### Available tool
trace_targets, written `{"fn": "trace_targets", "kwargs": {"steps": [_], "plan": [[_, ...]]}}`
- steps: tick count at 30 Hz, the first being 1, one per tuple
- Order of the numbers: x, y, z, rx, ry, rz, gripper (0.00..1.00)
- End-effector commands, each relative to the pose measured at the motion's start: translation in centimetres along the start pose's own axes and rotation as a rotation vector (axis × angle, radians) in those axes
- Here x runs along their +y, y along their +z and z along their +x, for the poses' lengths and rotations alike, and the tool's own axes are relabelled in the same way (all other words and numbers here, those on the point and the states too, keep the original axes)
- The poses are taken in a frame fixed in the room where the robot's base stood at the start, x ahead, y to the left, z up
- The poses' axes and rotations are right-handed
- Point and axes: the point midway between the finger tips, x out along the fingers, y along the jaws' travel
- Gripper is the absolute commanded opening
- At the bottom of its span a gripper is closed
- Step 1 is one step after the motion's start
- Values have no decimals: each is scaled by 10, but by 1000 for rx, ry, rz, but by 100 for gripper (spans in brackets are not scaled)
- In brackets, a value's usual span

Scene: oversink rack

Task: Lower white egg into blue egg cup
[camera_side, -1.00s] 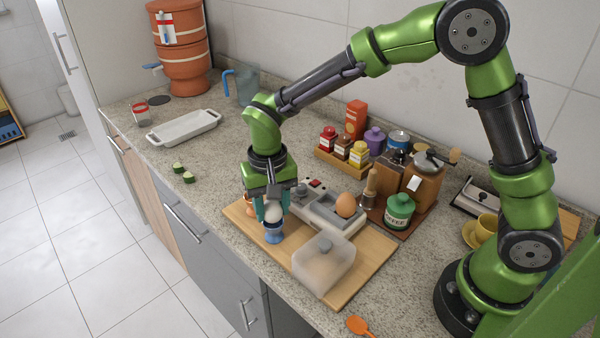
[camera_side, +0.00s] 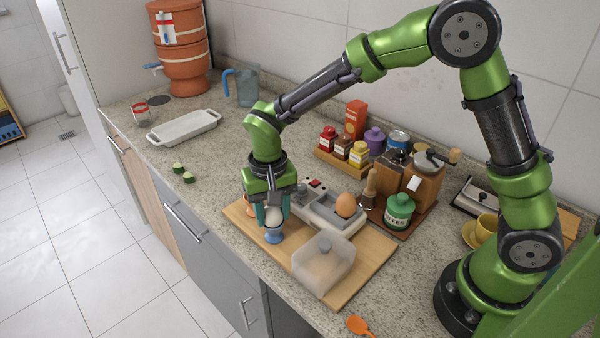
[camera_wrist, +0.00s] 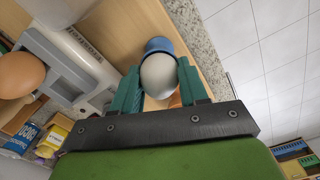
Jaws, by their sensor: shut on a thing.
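My gripper (camera_side: 274,216) is shut on the white egg, with one teal finger on each side of it. The white egg (camera_wrist: 159,76) shows between the fingers in the wrist view, and a pale part of it shows in the side view (camera_side: 274,217). The blue egg cup (camera_side: 274,236) stands upright on the wooden board directly under the egg. In the wrist view the cup's blue rim (camera_wrist: 159,44) shows just beyond the egg. The egg's lower end is at the cup's mouth; I cannot tell whether it rests on the cup.
An orange cup (camera_side: 250,206) stands close left of my gripper. The grey egg cooker base (camera_side: 325,212) with a brown egg (camera_side: 346,204) is to the right. A translucent lid (camera_side: 322,263) lies on the wooden board (camera_side: 368,265) in front. The counter's front edge is near the cup.

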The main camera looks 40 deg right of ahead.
Motion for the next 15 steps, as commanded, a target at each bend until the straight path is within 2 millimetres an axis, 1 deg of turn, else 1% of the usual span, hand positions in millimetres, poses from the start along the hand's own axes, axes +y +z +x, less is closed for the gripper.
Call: {"fn": "trace_targets", "kwargs": {"steps": [3, 4, 9, 15], "plan": [[0, 0, 0, 0, 0, 0, 13], [0, 0, 0, 0, 0, 0, 48], [0, 0, 0, 0, 0, 0, 73], [0, 0, 0, 0, 0, 0, 73]]}}
